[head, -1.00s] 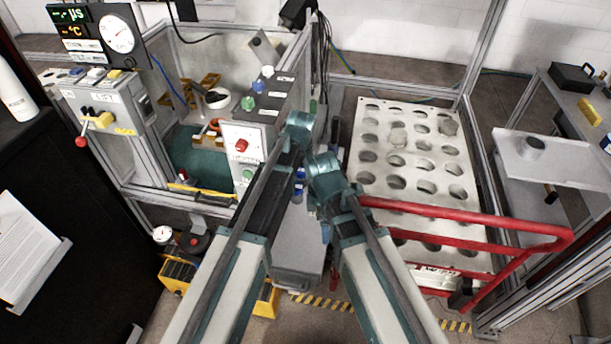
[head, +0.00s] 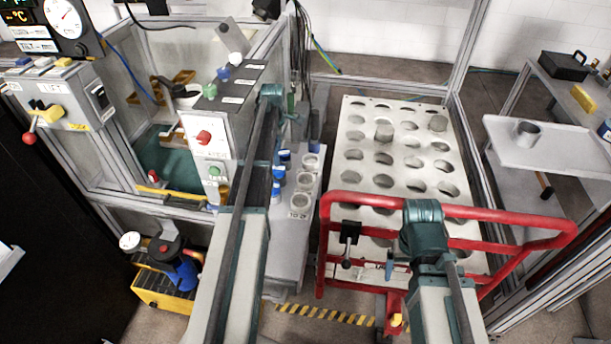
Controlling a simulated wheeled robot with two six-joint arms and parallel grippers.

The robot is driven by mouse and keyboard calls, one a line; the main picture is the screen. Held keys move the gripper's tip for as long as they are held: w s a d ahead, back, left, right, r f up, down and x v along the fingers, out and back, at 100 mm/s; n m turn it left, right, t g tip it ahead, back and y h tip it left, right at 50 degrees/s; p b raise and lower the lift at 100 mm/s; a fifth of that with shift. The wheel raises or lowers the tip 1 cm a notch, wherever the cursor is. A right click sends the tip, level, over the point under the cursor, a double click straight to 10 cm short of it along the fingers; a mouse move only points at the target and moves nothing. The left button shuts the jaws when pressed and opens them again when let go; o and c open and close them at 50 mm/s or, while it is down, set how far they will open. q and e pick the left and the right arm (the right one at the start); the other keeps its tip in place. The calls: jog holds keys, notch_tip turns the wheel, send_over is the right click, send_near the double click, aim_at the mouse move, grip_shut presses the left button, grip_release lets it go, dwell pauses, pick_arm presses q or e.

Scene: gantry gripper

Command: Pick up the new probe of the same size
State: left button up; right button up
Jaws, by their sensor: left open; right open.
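Several small blue-topped pieces, which may be the probes (head: 278,172), stand in a row on a narrow grey bench (head: 285,250). Pale ring-shaped holders (head: 300,203) line up just right of them; one has a small size label I cannot read surely. My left arm reaches forward along the bench's left side, and its far end, with the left gripper (head: 272,95), is beyond the blue pieces. My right arm ends in front of the red rail, with the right gripper (head: 422,212) over the rack's near part. The fingers are hard to make out; I see nothing held.
A control box (head: 203,140) stands left of the bench. A shelf with a grey cup (head: 527,132) is at right.

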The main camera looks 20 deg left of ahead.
aim_at(280, 168)
pick_arm(q)
jog(key=shift+f, duration=0.1)
jog(key=f+b, duration=0.7)
jog(key=shift+d+f+b, duration=0.25)
jog(key=shift+f+b, duration=0.05)
jog(key=shift+r, duration=0.1)
jog(key=shift+s, duration=0.1)
grip_shut()
dwell(0.5)
